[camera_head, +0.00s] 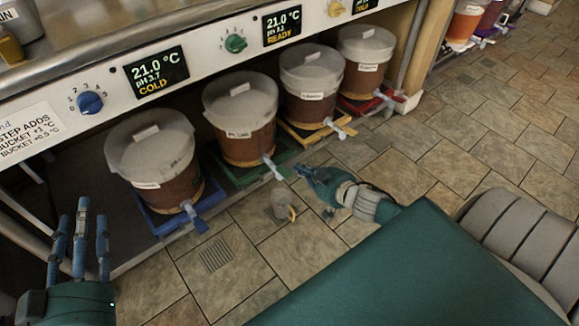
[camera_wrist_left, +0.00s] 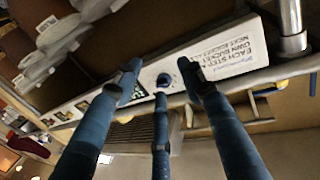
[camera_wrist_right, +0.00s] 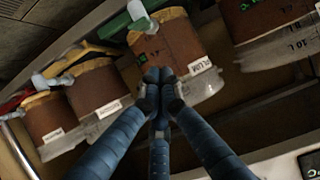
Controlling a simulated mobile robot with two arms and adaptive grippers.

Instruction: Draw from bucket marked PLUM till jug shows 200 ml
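The PLUM bucket (camera_head: 247,140) is brown with a pale lid and stands on a green tray (camera_head: 232,181). My left gripper (camera_head: 82,215) is open and empty at the far left.
Similar buckets stand beside it on a blue tray (camera_head: 159,226), a yellow tray (camera_head: 304,137) and a red tray (camera_head: 356,108). A control panel (camera_head: 205,62) with knobs and displays runs above them. The tiled floor (camera_head: 490,130) in front is mostly clear.

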